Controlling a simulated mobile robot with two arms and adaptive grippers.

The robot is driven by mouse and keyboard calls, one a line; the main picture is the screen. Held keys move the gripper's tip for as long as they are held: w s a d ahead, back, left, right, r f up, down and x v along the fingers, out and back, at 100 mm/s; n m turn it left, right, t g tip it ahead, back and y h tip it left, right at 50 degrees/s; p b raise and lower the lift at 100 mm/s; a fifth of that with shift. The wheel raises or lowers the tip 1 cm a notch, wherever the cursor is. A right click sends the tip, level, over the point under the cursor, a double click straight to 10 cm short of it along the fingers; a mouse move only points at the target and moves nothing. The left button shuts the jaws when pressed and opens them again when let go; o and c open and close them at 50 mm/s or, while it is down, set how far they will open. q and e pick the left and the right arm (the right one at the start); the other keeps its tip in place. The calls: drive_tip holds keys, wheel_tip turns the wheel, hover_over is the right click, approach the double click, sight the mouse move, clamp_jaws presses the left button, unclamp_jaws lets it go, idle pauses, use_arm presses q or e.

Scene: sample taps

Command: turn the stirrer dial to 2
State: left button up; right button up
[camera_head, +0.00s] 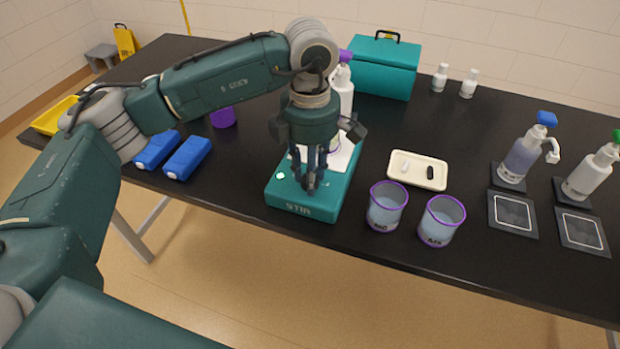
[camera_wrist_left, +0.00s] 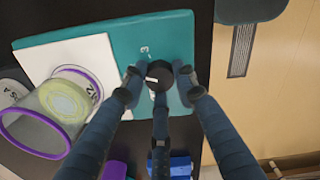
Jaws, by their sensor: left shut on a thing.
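The teal stirrer (camera_head: 304,209) stands near the front edge of the black table, with "STIR" on its front and a green light (camera_head: 281,175). Its dark round dial (camera_wrist_left: 158,75) has a white mark and sits between my left gripper's fingers in the wrist view. A printed figure, perhaps a 3, shows on the teal top beside it. My left gripper (camera_head: 311,182) points down at the stirrer's front and is shut on the dial. Which figure the mark points to I cannot tell. A purple-rimmed beaker (camera_wrist_left: 62,104) stands on the stirrer's white plate (camera_wrist_left: 82,52). My right gripper is out of view.
Two purple-rimmed beakers (camera_head: 387,207) (camera_head: 441,220) stand close right of the stirrer. A cream tray (camera_head: 419,171) with two small pieces lies behind them. Blue blocks (camera_head: 187,158) lie left. A white bottle (camera_head: 343,90) and teal box (camera_head: 383,68) stand behind.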

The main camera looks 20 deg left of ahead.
use_arm(q)
drive_tip(key=shift+w+r, duration=0.1)
idle(0.4)
drive_tip(key=o, duration=1.1)
drive_tip(key=shift+o, duration=0.2)
wheel_tip(320, 180, up, 12)
